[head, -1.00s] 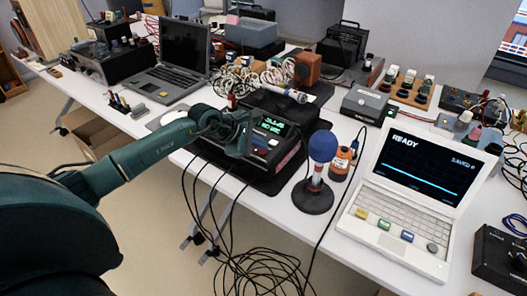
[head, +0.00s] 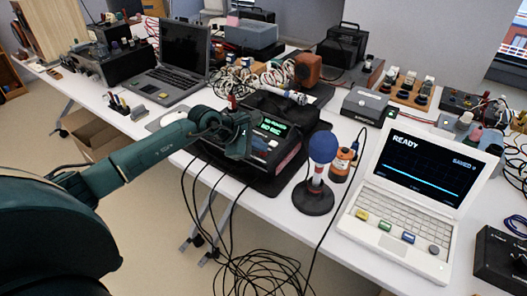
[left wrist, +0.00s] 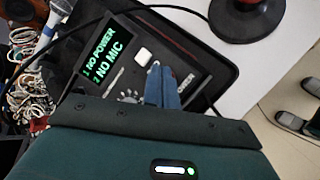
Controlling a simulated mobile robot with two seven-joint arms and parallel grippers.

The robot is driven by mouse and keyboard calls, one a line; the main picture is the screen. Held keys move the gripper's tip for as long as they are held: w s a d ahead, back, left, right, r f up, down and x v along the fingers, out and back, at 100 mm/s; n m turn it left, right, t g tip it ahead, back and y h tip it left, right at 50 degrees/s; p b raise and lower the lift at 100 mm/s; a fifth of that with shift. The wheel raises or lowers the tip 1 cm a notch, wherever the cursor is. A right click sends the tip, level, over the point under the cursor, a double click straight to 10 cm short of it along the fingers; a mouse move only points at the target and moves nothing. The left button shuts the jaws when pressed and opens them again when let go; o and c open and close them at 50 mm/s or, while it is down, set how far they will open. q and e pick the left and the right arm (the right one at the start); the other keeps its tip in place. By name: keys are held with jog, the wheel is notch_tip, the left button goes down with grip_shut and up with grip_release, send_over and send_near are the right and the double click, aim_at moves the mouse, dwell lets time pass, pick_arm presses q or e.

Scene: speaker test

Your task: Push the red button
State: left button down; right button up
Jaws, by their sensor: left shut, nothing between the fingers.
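A black box with a screen (head: 268,128) stands on the table in the middle of the head view. In the left wrist view its screen (left wrist: 98,50) reads "NO POWER" and "NO MIC" in green. A white square button (left wrist: 142,56) and a ribbed knob show on its panel. The word "POWER" is partly covered by my fingers, with a little red beside them. I cannot make out a whole red button; it may be hidden under the fingertips. My left gripper (head: 238,150) is shut and empty, its blue fingers (left wrist: 158,84) over the panel. I cannot tell whether they touch it.
A blue-topped microphone (head: 323,147) on a round black stand is right of the box. An orange jar (head: 341,164) and a white laptop (head: 397,207) showing "READY" stand beyond it. A dark laptop (head: 182,55) and tangled cables (head: 237,78) lie behind. Black cables hang in front.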

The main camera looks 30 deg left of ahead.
pick_arm(q)
jog(key=shift+r, duration=0.7)
jog(key=shift+r+p, duration=0.1)
jog(key=shift+p, duration=0.2)
notch_tip(320, 180, up, 2)
jog(key=shift+r+p, duration=0.1)
jog(key=shift+p, duration=0.55)
notch_tip(320, 180, up, 4)
jog(key=shift+f+p, duration=0.2)
jog(key=shift+p, duration=0.7)
jog(key=shift+s, duration=0.1)
